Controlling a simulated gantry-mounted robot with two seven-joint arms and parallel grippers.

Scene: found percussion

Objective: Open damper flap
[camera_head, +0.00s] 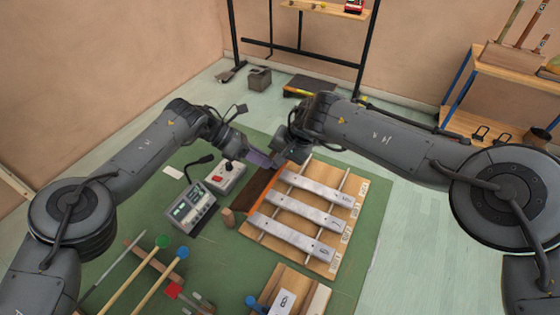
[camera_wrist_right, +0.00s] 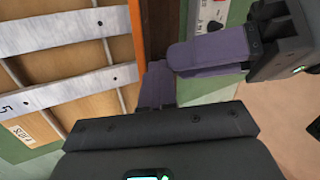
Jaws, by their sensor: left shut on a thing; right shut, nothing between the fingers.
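The damper flap (camera_head: 260,186) is a long orange and dark brown strip along the left side of the metal-bar instrument (camera_head: 318,218). In the right wrist view the brown strip (camera_wrist_right: 160,28) runs up beside the bars. My left gripper (camera_head: 262,159) is shut with its purple fingers at the flap's far end; the fingers hide what is between them. It also shows in the right wrist view (camera_wrist_right: 180,58). My right gripper (camera_wrist_right: 156,88) is shut and empty, close beside the left fingertips, at the flap's far end. The head view mostly hides its fingers.
A grey control box (camera_head: 192,208) and a white box with a red button (camera_head: 225,176) stand left of the instrument. A small wooden block (camera_head: 227,217) is near the flap's front end. Several mallets lie at the front left. The green mat is clear to the right.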

